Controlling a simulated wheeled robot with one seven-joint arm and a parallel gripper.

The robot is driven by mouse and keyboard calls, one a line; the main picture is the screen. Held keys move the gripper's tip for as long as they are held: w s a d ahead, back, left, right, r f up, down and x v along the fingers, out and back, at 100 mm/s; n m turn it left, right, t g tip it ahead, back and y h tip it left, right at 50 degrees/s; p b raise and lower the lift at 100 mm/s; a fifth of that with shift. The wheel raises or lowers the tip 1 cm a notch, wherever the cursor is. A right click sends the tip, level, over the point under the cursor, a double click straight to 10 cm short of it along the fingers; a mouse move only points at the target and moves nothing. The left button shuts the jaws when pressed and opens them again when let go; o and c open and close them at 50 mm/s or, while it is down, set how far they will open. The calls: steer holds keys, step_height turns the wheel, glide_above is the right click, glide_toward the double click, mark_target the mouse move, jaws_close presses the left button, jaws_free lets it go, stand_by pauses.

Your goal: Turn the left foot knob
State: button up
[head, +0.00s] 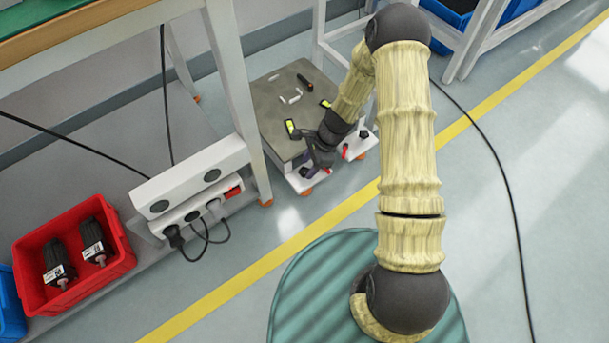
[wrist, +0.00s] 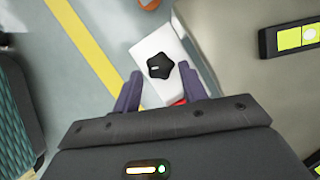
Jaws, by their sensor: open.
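A black star-shaped knob (wrist: 160,66) with a small white mark sits on a white foot bracket (wrist: 150,44) in the wrist view. My gripper (wrist: 160,77) is open, with its two purple fingers on either side of the knob. I cannot tell whether they touch it. In the head view my gripper (head: 309,168) is low at the left front foot of the grey-topped machine (head: 275,112) and hides most of that foot's knob. Another black knob (head: 364,133) shows on the right foot, clear of my gripper.
Yellow-green indicators (head: 290,128) lie on the machine top, with small loose pieces and a black tool (head: 305,82). A table leg (head: 240,100) and a power strip (head: 195,205) stand to the left. A red bin (head: 118,262) holds two dark motors. Floor to the right is mostly clear, with a cable (head: 510,220).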

mark_target(305, 170)
steer(key=shift+b+x, duration=1)
steer(key=shift+x, duration=1)
steer(key=c, duration=0.7)
steer(key=shift+r, duration=0.1)
steer(key=shift+r+n+p, duration=0.15)
steer(key=shift+n+p, duration=0.15)
steer(key=shift+p, duration=0.75)
steer(key=n+p, duration=0.1)
steer(key=p, duration=0.2)
steer(key=shift+r+g, duration=0.1)
steer(key=shift+g, duration=0.3)
steer(key=n+p, duration=0.2)
steer(key=shift+g+h+p, duration=0.3)
steer(key=shift+p, duration=0.1)
steer(key=shift+f+n+p, duration=0.3)
steer(key=shift+n+p, duration=0.25)
steer(key=shift+n, duration=0.25)
